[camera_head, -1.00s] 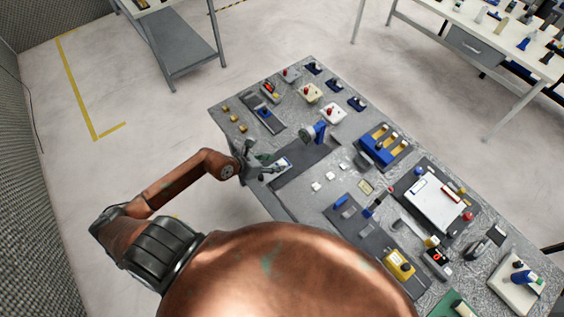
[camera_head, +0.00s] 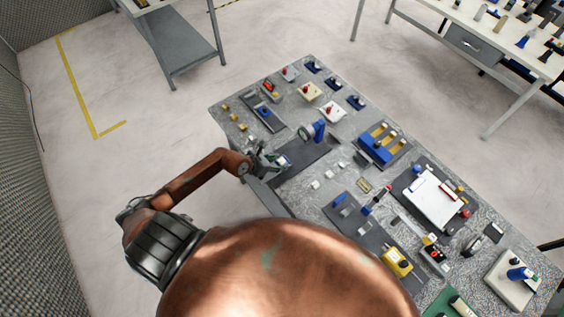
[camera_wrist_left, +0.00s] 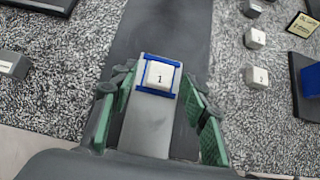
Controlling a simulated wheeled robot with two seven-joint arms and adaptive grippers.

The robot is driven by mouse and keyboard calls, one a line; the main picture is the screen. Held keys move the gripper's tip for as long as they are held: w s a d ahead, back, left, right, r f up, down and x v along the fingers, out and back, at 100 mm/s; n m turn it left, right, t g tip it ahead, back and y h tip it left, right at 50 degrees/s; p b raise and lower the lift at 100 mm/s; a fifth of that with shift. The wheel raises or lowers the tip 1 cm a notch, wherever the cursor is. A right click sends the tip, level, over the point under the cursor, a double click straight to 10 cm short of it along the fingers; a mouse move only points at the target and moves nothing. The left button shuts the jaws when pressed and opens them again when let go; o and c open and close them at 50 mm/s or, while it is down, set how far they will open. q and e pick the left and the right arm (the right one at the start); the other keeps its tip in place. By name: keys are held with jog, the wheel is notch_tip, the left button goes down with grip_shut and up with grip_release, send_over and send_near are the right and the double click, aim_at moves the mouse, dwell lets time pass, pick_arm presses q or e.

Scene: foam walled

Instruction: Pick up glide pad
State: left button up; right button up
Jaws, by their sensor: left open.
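My left gripper (camera_head: 268,160) is open over the near left edge of the grey table. In the left wrist view its two green-padded fingers (camera_wrist_left: 157,108) stand on either side of a grey strip. A small white block marked "1" (camera_wrist_left: 160,76) sits in a blue frame at the strip's far end, between and just beyond the fingertips; no grip on it shows. I cannot tell for sure whether this block is the glide pad. In the head view the gripper partly hides this spot. My right gripper is not in view.
Loose white blocks, one marked "2" (camera_wrist_left: 257,75), lie to the right. A dark mat (camera_wrist_left: 155,25) runs beyond the framed block. A blue stand with a disc (camera_head: 314,131) rises nearby. Several fixtures crowd the table's right side, including a blue block (camera_head: 376,147).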

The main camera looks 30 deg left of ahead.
pick_arm(q)
jog(key=shift+c, duration=0.4)
jog(key=c, duration=0.9)
jog(key=shift+c, duration=0.2)
jog(key=shift+r, duration=0.15)
